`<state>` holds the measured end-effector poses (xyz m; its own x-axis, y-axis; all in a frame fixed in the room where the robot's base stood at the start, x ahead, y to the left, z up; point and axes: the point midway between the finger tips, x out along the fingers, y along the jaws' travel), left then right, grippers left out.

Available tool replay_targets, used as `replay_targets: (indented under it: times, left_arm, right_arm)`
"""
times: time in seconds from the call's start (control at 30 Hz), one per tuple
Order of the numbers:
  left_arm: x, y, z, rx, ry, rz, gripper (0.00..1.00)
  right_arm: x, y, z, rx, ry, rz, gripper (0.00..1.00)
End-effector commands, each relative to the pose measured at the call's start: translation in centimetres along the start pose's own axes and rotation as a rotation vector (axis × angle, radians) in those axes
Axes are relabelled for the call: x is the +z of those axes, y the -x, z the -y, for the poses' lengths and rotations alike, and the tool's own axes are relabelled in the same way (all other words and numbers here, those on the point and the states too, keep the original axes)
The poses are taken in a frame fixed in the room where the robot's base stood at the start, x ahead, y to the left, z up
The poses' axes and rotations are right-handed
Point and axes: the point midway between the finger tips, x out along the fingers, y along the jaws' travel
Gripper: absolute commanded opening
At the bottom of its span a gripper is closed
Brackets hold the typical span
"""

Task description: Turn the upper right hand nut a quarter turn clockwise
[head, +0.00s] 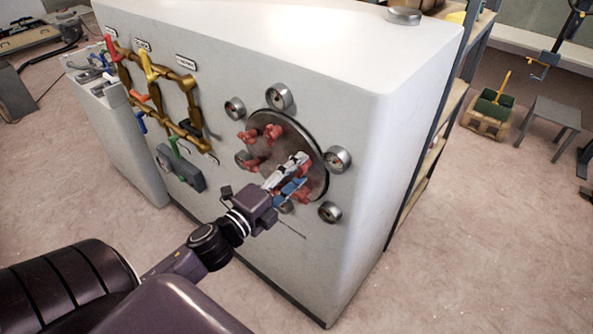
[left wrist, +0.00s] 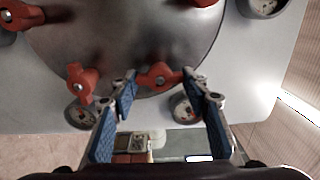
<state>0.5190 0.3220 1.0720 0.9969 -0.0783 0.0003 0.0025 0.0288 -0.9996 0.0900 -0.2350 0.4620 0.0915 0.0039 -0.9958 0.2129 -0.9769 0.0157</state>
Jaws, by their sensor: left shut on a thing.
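A dark round plate (head: 284,125) with several red wing nuts is mounted on the front of a white cabinet (head: 330,105). My left gripper (head: 300,172) reaches in from the lower left to the right part of the plate. The head view mostly hides this nut behind the fingers. Another red nut (left wrist: 80,85) stands just outside the left finger in the wrist view. More red nuts (head: 272,132) sit at the plate's upper left. My right gripper is not in view.
Round gauges surround the plate, among them one at its right (head: 337,159) and one at lower right (head: 330,212). Brass pipes with coloured handles (head: 150,75) are on the cabinet's left. A shelf (head: 430,150) stands behind it. The floor in front is clear.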

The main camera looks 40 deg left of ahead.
Motion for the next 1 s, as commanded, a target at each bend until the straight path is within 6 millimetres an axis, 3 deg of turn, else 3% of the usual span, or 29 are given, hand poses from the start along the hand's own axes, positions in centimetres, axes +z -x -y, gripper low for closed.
replay_targets:
  times: [0.57,0.6,0.7,1.0]
  left_arm:
    - [-0.01,0.02,-0.11,0.002,-0.030,0.000,0.19]
    - [-0.01,0.02,-0.12,0.002,-0.030,0.000,0.47]
    - [-0.01,0.02,-0.10,0.002,-0.030,0.000,0.58]
    - [0.00,0.04,-0.05,0.001,-0.030,0.000,0.61]
  right_arm:
    - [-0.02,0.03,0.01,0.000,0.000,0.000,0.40]
    - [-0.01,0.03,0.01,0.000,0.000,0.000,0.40]
    - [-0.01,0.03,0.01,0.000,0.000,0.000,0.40]
    - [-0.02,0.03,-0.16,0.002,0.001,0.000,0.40]
